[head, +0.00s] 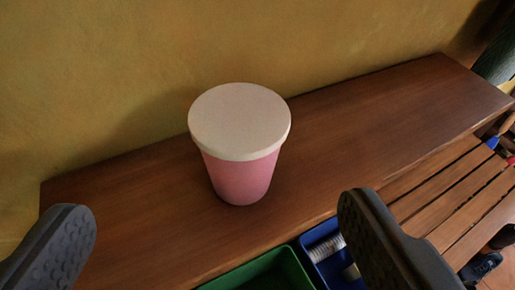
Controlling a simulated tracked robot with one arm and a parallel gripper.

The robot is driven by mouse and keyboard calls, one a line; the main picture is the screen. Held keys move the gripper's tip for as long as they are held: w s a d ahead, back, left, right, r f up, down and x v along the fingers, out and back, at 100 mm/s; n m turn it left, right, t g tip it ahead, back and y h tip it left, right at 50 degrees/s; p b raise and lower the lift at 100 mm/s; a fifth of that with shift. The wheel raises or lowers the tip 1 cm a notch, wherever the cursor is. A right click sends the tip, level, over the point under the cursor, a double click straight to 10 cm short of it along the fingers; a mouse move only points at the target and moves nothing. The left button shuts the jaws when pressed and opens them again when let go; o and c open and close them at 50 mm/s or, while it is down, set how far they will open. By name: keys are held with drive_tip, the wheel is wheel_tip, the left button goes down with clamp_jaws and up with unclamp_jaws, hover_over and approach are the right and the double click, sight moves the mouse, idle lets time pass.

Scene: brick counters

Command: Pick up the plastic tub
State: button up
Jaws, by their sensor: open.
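The plastic tub (242,178) is pink with a cream-white lid (240,120). It stands upright on a brown wooden counter (375,125), close to the wall. My gripper (215,235) shows at the bottom of the head view, with one grey padded finger at the lower left and the other at the lower right. It is open, with a wide gap and nothing between the fingers. The tub appears beyond the fingertips, roughly between them, and apart from both. Nothing hides the tub.
A yellow-ochre wall (120,70) runs behind the counter. Below the front edge are a green bin (265,272) and a blue bin (318,240) holding white items. A slatted wooden surface (445,195) lies at right, with a dark shoe (481,266) beyond. The counter right of the tub is clear.

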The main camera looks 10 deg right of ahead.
sight(241, 130)
drive_tip(key=x, duration=0.2)
drive_tip(key=b+x, duration=0.1)
drive_tip(key=x, duration=0.4)
drive_tip(key=shift+d, duration=0.4)
drive_tip(key=b+x, duration=0.2)
drive_tip(key=x, duration=0.2)
drive_tip(key=shift+d+f, duration=0.15)
drive_tip(key=shift+d, duration=0.05)
drive_tip(key=shift+w, duration=0.55)
drive_tip(key=c, duration=1)
drive_tip(key=shift+c, duration=0.2)
